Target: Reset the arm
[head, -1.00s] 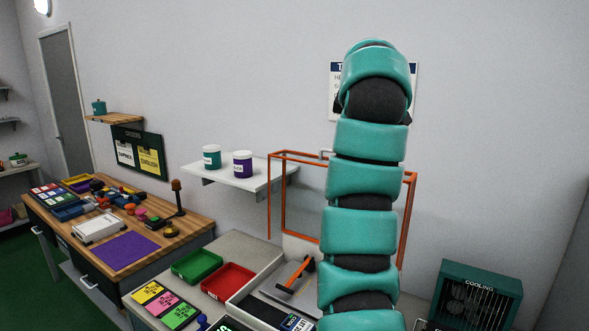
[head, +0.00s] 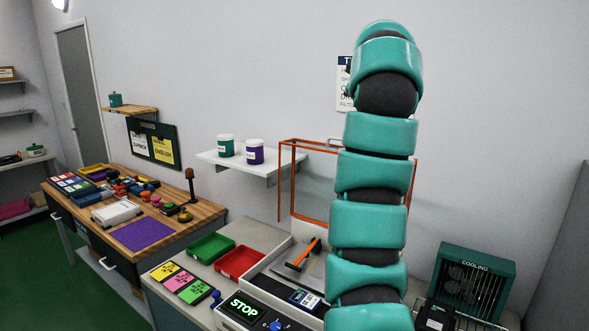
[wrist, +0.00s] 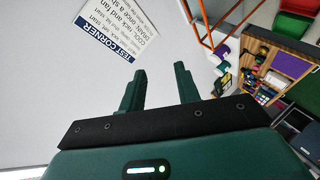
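My arm, a column of teal segments, rises upright at the right of the middle in the head view, in front of the back wall. My gripper (wrist: 160,92) shows in the wrist view with its two dark green fingers apart and nothing between them. In the head view my gripper cannot be made out. In the wrist view the fingers point toward the bare wall, below the test corner sign (wrist: 115,30). That sign (head: 345,85) is mostly hidden behind my arm in the head view.
An orange frame (head: 281,180) stands behind a grey bench with a green tray (head: 211,247), a red tray (head: 240,262) and a panel reading STOP (head: 243,309). A cooling unit (head: 473,280) stands at right. A wooden bench (head: 190,219) with several small objects is at left.

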